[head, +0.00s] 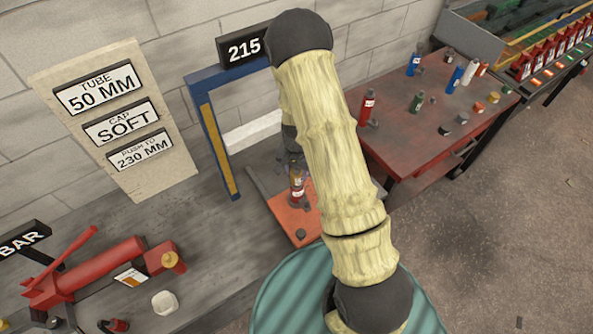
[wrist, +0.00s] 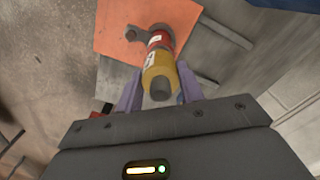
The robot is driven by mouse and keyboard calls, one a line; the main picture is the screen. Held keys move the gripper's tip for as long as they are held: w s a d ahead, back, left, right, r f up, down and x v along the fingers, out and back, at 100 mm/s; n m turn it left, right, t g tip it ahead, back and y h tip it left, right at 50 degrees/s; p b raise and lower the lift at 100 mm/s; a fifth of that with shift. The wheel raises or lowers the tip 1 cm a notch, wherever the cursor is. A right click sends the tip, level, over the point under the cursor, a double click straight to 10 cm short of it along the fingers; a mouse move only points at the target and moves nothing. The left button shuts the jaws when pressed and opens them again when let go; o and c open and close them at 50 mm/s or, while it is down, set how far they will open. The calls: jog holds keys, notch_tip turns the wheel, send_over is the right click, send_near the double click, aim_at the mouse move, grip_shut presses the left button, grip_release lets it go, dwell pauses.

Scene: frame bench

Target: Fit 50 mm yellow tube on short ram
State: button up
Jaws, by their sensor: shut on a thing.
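In the wrist view a yellow tube (wrist: 157,76) sits between the two purple fingers of my gripper (wrist: 158,72), which is shut on it. A grey round end shows at the tube's near end. The short red ram (wrist: 161,40) with a white label lies in line just beyond the tube; I cannot tell whether they touch or how far the tube is seated. In the head view the red ram (head: 297,193) stands upright on an orange-red plate (head: 292,220) below the blue frame (head: 211,130). My arm hides most of the gripper there.
A display (head: 243,48) above the frame reads 215. A red table (head: 440,120) at right holds several bottles and small parts. A red hand pump (head: 100,270) lies at left.

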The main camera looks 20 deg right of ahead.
jog(key=shift+f+b, duration=0.55)
jog(key=shift+f, duration=0.3)
jog(key=o, duration=1.2)
notch_tip(320, 180, up, 17)
jog(key=shift+w+r+b, duration=0.1)
jog(key=shift+r+b, duration=0.1)
jog(key=shift+b, duration=1.05)
jog(key=shift+d, duration=0.1)
jog(key=shift+s, duration=0.2)
